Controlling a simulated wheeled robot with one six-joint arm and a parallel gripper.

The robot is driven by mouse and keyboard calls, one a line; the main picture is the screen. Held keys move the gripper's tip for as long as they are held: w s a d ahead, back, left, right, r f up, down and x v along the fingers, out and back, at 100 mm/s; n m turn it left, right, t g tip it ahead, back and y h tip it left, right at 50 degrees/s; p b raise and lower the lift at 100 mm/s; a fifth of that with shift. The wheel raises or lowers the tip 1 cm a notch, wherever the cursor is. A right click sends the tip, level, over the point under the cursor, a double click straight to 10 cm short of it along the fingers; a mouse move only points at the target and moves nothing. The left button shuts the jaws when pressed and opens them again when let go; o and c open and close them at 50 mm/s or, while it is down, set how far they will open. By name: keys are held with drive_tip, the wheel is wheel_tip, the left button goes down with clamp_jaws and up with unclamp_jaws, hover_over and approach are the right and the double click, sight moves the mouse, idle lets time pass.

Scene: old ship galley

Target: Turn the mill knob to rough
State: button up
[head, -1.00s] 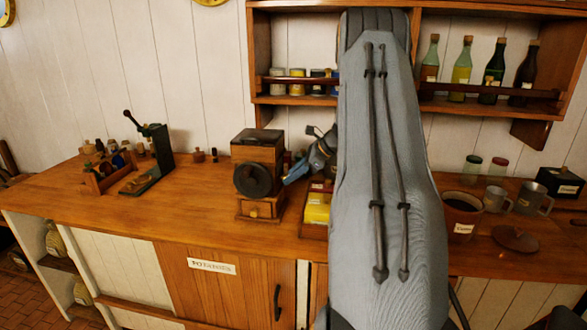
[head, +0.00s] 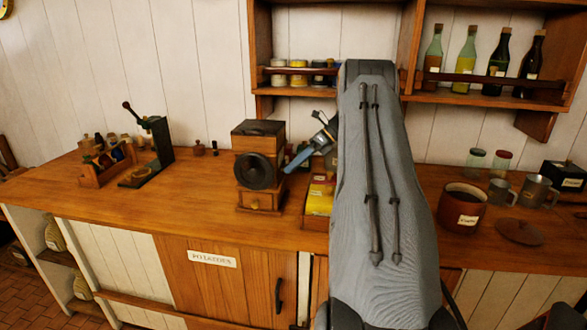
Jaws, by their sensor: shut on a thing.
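The mill (head: 258,140) is a wooden box grinder with a dark top and a small drawer below, standing upright on the counter. Its round black knob (head: 256,171) faces the front. My gripper (head: 290,167) comes in from the right, slanting down to the knob's right edge, and is shut on it. The fingertips are small here and their exact grip is hard to make out. Any rough or fine marking on the mill is too small to read. My grey arm hides part of the counter and shelf to the right.
Just right of the mill is a wooden tray (head: 317,222) with yellow packets. A green-black press (head: 150,152) and a small wooden rack (head: 105,168) stand to the left. A brown pot (head: 462,207), mugs and a lid are at right. The counter front left of the mill is clear.

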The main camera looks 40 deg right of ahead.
drive_tip(key=shift+w+r, duration=0.1)
drive_tip(key=shift+r, duration=0.05)
drive_tip(key=o, duration=1)
drive_tip(key=shift+o, duration=0.2)
drive_tip(key=b+v, duration=0.3)
drive_tip(key=v, duration=0.4)
drive_tip(key=shift+d+r, duration=0.15)
drive_tip(key=shift+d, duration=0.2)
drive_tip(key=shift+s, duration=0.2)
